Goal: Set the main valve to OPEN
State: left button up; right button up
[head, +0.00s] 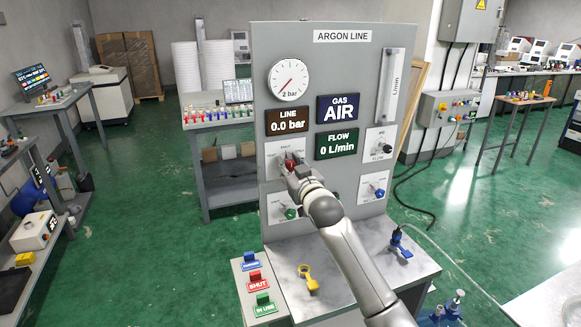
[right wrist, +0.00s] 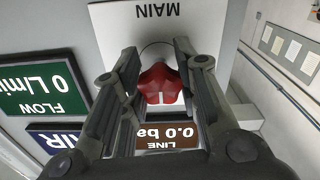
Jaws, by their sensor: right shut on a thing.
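The main valve is a red knob (head: 291,163) on a white plate at the left of the grey panel (head: 340,60). In the right wrist view, upside down, the red knob (right wrist: 160,84) sits between my finger pads below the word MAIN. My right gripper (head: 290,170) is shut on this knob; it also shows in the right wrist view (right wrist: 157,75). The word SHUT shows on the plate's upper edge in the head view. The knob's pointing direction is hard to tell behind the fingers. My left gripper is not in view.
The line display (head: 288,121) reads 0.0 bar, the gas display (head: 338,108) AIR and the flow display (head: 337,144) 0 L/min. Green (head: 290,213), black (head: 386,148) and blue (head: 378,193) knobs are nearby. Coloured tags (head: 258,281) and a yellow item (head: 308,277) lie below.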

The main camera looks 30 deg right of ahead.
jog(key=shift+m, duration=0.3)
jog(key=m+p, duration=0.2)
jog(key=m, duration=0.3)
jog(key=shift+a, duration=0.15)
jog(key=m+p, duration=0.2)
jog(key=m, duration=0.4)
jog(key=shift+p, duration=0.4)
jog(key=shift+m, duration=0.4)
jog(key=o, duration=1)
jog(key=v, duration=1.2)
